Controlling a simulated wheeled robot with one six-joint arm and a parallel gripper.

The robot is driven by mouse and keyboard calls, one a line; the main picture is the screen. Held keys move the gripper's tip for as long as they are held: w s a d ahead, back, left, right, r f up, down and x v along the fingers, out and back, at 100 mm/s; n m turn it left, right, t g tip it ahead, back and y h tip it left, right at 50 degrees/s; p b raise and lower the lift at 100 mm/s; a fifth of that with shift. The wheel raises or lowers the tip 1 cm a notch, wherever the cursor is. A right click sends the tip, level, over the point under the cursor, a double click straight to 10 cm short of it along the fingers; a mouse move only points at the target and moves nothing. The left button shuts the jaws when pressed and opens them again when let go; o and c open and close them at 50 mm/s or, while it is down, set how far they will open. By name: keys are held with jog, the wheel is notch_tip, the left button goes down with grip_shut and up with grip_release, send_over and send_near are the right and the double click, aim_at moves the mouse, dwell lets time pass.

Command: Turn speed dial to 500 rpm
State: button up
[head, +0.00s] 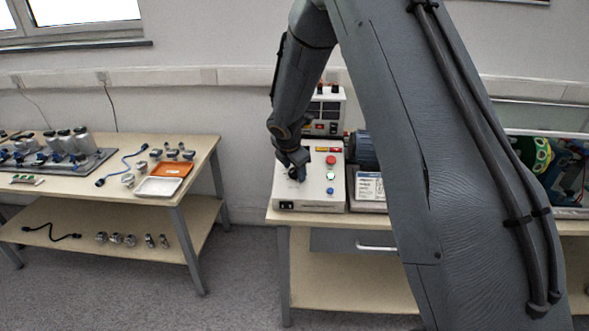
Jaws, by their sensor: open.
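A light grey control box (318,197) stands on the right-hand wooden table. The speed dial is not clearly visible; my gripper hides that spot. I cannot tell whether the fingers touch a dial, and no dial reading is legible.
A second instrument box (327,117) stands behind the control box, with a dark motor (362,150) to the right. My arm covers much of the right side. The left table (110,188) holds an orange tray (172,170), a white tray (159,187) and metal parts.

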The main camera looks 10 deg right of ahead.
jog(key=c, duration=1)
jog(key=shift+m, duration=0.3)
